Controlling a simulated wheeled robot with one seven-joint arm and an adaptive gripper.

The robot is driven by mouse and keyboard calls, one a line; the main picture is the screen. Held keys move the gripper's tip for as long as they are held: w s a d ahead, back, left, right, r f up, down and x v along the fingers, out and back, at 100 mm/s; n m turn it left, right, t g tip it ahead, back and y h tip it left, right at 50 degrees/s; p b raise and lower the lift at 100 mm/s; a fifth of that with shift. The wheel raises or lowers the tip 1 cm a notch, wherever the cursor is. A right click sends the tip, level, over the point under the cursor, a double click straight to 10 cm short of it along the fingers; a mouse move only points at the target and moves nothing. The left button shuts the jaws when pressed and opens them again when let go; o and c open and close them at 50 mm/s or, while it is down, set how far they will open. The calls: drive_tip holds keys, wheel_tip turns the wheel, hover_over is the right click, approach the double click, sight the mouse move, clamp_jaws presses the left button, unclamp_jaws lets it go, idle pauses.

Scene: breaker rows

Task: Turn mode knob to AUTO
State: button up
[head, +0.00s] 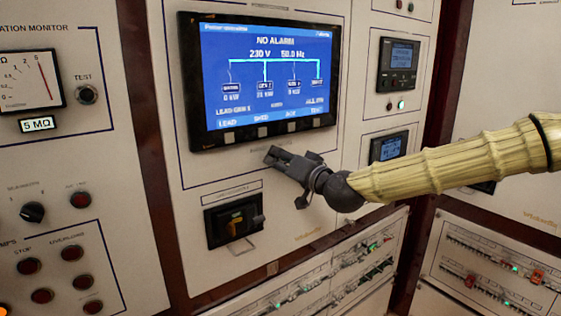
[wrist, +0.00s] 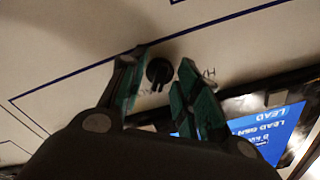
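My gripper (head: 280,158) is at the panel just below the large screen in the head view. In the wrist view my gripper (wrist: 158,72) is open, with its two greenish fingers apart. A small round black knob (wrist: 160,71) on the pale panel shows between the fingertips, nearer the left finger; I cannot tell if either finger touches it. Some small lettering beside the knob is partly hidden and not readable, so I cannot tell which position it points to. In the head view my gripper hides the knob.
The large screen (head: 262,75) reads NO ALARM, above my gripper. Another black knob (head: 33,212) and red buttons (head: 80,200) are on the left panel. Breaker rows (head: 340,280) run along the bottom.

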drive_tip(key=shift+s, duration=0.1)
drive_tip(key=v, duration=1.2)
drive_tip(key=s+f+g+h, duration=0.2)
drive_tip(key=s+f, duration=0.2)
drive_tip(key=f, duration=1)
drive_tip(key=s+f+m+g+h, duration=0.1)
drive_tip(key=s+f+g, duration=0.25)
drive_tip(key=f, duration=1.05)
drive_tip(key=s+f+g+h, duration=0.2)
drive_tip(key=s+f, duration=0.2)
drive_tip(key=f, duration=1)
drive_tip(key=s+d+f+g+h, duration=0.2)
drive_tip(key=s+d+f, duration=0.3)
drive_tip(key=s, duration=0.5)
drive_tip(key=s+d+f+g+h, duration=0.1)
drive_tip(key=s+d+f, duration=0.4)
drive_tip(key=s+f, duration=0.5)
drive_tip(key=s+d+f+g+h, duration=0.2)
drive_tip(key=s+d+f+g, duration=0.2)
drive_tip(key=s+f, duration=0.3)
drive_tip(key=s+d, duration=0.1)
drive_tip(key=s, duration=0.1)
drive_tip(key=shift+s+d+f+n+h, duration=0.3)
drive_tip(key=shift+s+d+f, duration=0.05)
drive_tip(key=shift+s, duration=0.05)
